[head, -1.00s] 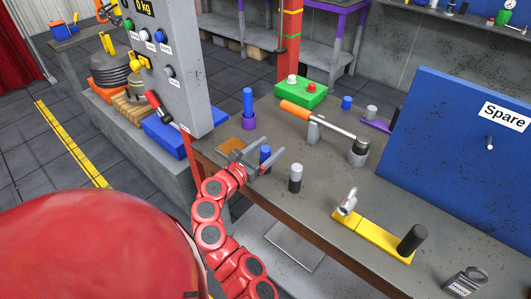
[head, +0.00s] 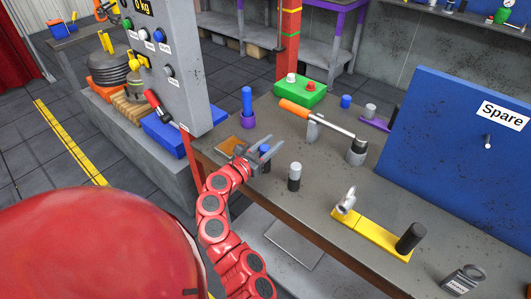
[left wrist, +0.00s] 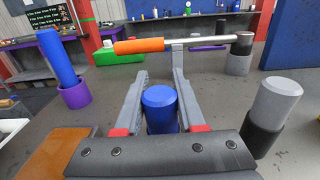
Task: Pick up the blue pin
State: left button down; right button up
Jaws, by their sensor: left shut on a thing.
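The blue pin (head: 265,151) is a short upright cylinder near the left front edge of the workbench. My left gripper (head: 262,153) is around it, with a finger on each side. In the left wrist view, the pin (left wrist: 160,103) sits between the fingers of my gripper (left wrist: 162,92), close to the palm, and the gripper is shut on it. A little purple shows at its lower edge. Its foot is hidden, so I cannot tell whether it touches the bench. My right gripper is not in view.
A taller blue pin (head: 247,101) stands in a purple holder (head: 248,121) behind my gripper. A grey-and-black cylinder (head: 294,177) stands to the right. An orange-handled tool (head: 318,118) lies across supports behind. A brown pad (head: 229,145) lies left of the gripper.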

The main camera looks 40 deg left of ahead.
pick_arm(q)
notch_tip(320, 180, up, 10)
dwell(0.5)
jog(key=shift+p, duration=0.3)
dwell(0.5)
